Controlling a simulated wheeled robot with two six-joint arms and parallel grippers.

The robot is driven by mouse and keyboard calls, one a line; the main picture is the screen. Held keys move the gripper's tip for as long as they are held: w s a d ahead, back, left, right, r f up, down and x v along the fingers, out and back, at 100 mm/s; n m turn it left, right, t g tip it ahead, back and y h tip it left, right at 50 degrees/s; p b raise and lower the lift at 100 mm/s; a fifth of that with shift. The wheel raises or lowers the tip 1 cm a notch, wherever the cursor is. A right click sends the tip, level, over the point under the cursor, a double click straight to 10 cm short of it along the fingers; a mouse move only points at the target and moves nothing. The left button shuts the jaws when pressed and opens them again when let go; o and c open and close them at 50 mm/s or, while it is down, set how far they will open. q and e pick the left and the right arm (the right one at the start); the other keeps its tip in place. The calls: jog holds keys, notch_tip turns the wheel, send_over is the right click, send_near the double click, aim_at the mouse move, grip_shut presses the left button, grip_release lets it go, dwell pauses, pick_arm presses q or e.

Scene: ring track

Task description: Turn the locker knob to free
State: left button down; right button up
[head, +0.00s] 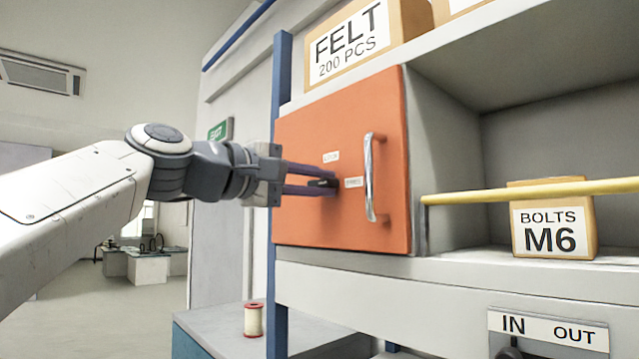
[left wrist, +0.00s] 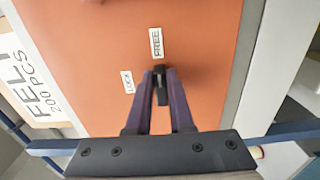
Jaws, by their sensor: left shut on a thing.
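The orange locker door (head: 300,225) is closed, with a chrome bar handle (head: 369,178) at its right side. A small dark knob (head: 325,184) sits on the door, below a LOCK label (head: 331,157) and left of a FREE label (head: 354,182). My left gripper (head: 322,183) is shut on the knob. In the left wrist view the dark knob (left wrist: 161,88) is between the two fingers, and its long side lines up toward the FREE label (left wrist: 156,42). The LOCK label (left wrist: 127,81) lies off to its side. The fingers partly hide the knob. My right gripper is not in view.
A FELT box (head: 365,40) stands above the locker. To the right is an open shelf with a BOLTS M6 box (head: 553,230) behind a yellow bar (head: 530,191). An IN/OUT panel (head: 548,330) is below. A blue post (head: 281,90) stands at the door's left; a spool (head: 253,320) is lower.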

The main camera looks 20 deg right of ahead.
pick_arm(q)
jog(key=c, duration=0.8)
grip_release()
jog(key=b+v, duration=0.4)
jog(key=v, duration=0.6)
jog(key=shift+a, duration=0.25)
jog(key=shift+s, duration=0.1)
